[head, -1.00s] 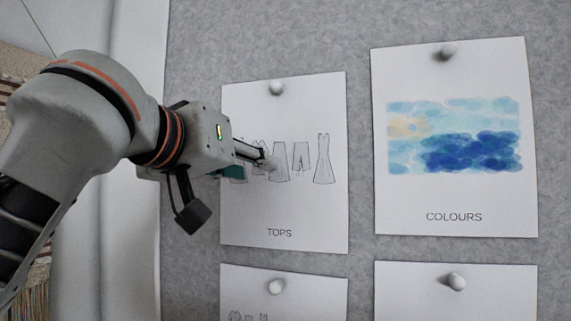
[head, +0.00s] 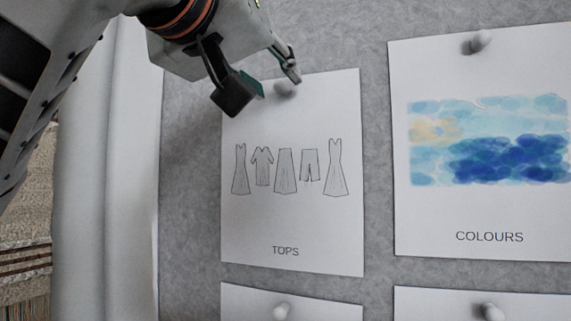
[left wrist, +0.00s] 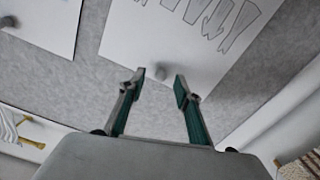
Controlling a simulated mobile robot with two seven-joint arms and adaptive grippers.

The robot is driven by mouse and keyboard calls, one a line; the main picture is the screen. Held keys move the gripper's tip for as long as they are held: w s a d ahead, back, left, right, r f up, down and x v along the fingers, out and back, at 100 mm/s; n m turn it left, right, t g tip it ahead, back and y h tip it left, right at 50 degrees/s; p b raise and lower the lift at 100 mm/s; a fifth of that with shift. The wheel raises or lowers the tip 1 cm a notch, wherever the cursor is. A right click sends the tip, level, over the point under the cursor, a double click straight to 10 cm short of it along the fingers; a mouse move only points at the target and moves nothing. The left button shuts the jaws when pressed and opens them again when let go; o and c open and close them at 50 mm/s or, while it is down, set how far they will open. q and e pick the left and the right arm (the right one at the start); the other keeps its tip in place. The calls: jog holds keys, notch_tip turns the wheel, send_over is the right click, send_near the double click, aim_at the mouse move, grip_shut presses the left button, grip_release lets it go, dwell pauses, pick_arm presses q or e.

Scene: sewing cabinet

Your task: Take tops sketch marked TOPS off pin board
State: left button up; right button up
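The TOPS sketch (head: 290,215), a white sheet with a row of drawn garments, hangs on the grey pin board, held at its top edge by a pale round pin (head: 285,89). My left gripper (head: 276,86) is at the sheet's top edge, by the pin. In the left wrist view the gripper (left wrist: 160,80) is open, its green-padded fingers apart, with the pin (left wrist: 160,71) between or just beyond the fingertips. The sheet (left wrist: 195,35) also shows there. I cannot tell whether the fingers touch the pin. My right gripper is not in view.
The COLOURS sheet (head: 485,140) hangs to the right under its own pin (head: 478,41). Two more pinned sheets (head: 258,305) (head: 440,303) are below. Bare grey board (head: 340,35) lies above and between the sheets. A pale vertical edge (head: 105,190) borders the board at left.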

aim_at(278, 84)
pick_arm(q)
jog(key=x, duration=0.3)
jog(key=shift+w+p, duration=0.2)
jog(key=shift+p, duration=0.1)
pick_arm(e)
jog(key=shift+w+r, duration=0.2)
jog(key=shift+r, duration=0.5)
pick_arm(q)
grip_shut()
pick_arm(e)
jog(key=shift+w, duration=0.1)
pick_arm(q)
jog(key=shift+r, duration=0.15)
